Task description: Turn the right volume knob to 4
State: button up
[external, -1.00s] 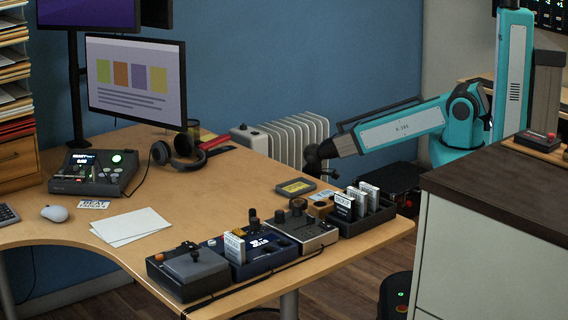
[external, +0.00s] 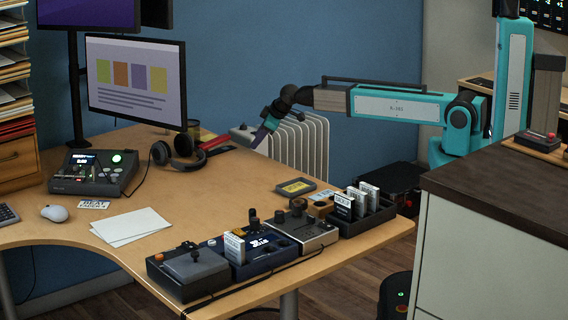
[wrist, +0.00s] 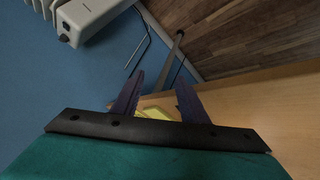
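Small knobs stand on the grey device (external: 303,233) and the blue device (external: 262,248) along the desk's front edge. Which one is the right volume knob, and any number at it, is too small to tell. My gripper (external: 257,140) is raised over the back of the desk, well behind and above these devices, and touches nothing. In the wrist view my gripper's two purple fingers (wrist: 158,95) stand apart with nothing held between them.
A black cartridge rack (external: 365,210) and a grey joystick box (external: 188,272) flank the devices. A flat case with a yellow label (external: 295,187) lies behind them. Headphones (external: 178,151), a white radiator (external: 300,140) and a monitor (external: 135,80) are farther back. The middle of the desk is clear.

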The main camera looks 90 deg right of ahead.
jog(key=w+a+r+n, duration=0.1)
jog(key=a+r, duration=0.1)
jog(key=a, duration=0.2)
jog(key=w+a+r+n+y+p, duration=0.1)
jog(key=w+a+r, duration=0.1)
jog(key=a, duration=0.3)
jog(key=w+a+r+n+p, duration=0.1)
jog(key=w+a, duration=0.1)
jog(key=a, duration=0.2)
jog(key=shift+a+r+n+y, duration=0.3)
jog(key=shift+a+r+n, duration=0.05)
jog(key=shift+r+n, duration=0.05)
jog(key=a+r+n+g+y+p, duration=0.1)
jog(key=a+r+n+p, duration=0.15)
jog(key=a, duration=1.15)
notch_tip(320, 180, up, 12)
jog(key=n+g+y+p, duration=0.2)
jog(key=n+g+p, duration=0.45)
jog(key=n, duration=0.85)
send_over(279, 210)
jog(key=p, duration=0.1)
jog(key=t, duration=0.2)
jog(key=shift+s+f+m+g, duration=0.15)
jog(key=shift+s+m+g, duration=0.1)
jog(key=shift+s, duration=0.05)
jog(key=shift+w+f+p, duration=0.2)
jog(key=shift+f+p, duration=1.45)
jog(key=shift+f, duration=5.25)
